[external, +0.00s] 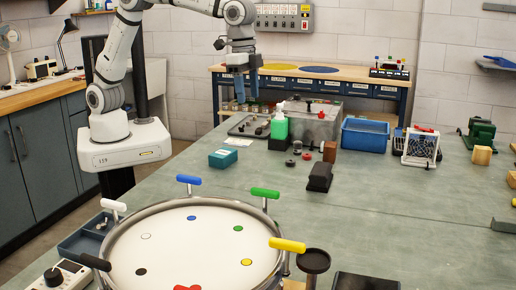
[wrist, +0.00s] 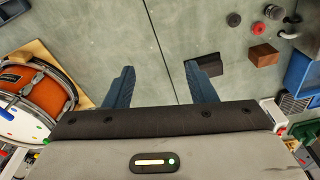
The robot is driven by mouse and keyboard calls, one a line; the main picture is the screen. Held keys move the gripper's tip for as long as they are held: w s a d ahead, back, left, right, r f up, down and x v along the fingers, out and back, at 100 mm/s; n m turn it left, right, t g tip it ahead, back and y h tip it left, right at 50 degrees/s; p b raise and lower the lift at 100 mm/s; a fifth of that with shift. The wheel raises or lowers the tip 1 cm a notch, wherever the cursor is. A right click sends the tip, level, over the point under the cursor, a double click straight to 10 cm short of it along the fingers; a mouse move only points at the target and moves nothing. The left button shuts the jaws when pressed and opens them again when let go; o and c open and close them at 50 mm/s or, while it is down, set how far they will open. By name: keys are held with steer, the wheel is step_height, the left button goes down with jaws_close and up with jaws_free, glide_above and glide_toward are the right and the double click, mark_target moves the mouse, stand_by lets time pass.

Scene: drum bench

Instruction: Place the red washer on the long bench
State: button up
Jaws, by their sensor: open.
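My gripper (external: 246,90) hangs above the worktop's far side. In the wrist view my gripper (wrist: 159,68) has its two blue fingers apart with nothing between them. A wood-topped bench (external: 390,83) with blue drawers and yellow and blue discs stands at the back. A wooden counter (external: 40,84) runs along the left. I cannot tell which is called the long bench.
A green bottle (external: 279,128) and a blue bin (external: 364,136) stand behind. A large drum (external: 190,260) fills the front.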

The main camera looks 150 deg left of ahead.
steer(key=s+d+r+m, duration=0.1)
steer(key=s+d, duration=0.3)
steer(key=d, duration=0.5)
steer(key=s+d+r+m+t, duration=0.1)
steer(key=s+d, duration=0.3)
steer(key=d, duration=0.6)
steer(key=s+d+r+m, duration=0.1)
steer(key=s+d, duration=0.3)
steer(key=d, duration=0.6)
steer(key=shift+s+m+t, duration=0.3)
steer(key=shift+s+m, duration=0.1)
steer(key=shift+m, duration=0.3)
steer(key=s+d+f, duration=0.1)
steer(key=s+d, duration=0.1)
steer(key=s, duration=0.1)
steer(key=s+d+f+m, duration=0.1)
steer(key=s+d+f, duration=0.1)
steer(key=s, duration=0.2)
steer(key=s+d+f+m, duration=0.1)
steer(key=s+d+f, duration=0.1)
steer(key=s+d, duration=0.1)
steer(key=shift+s+t+h, duration=0.3)
steer(key=shift+h, duration=0.1)
steer(key=shift+c, duration=0.9)
steer(key=shift+r, duration=0.1)
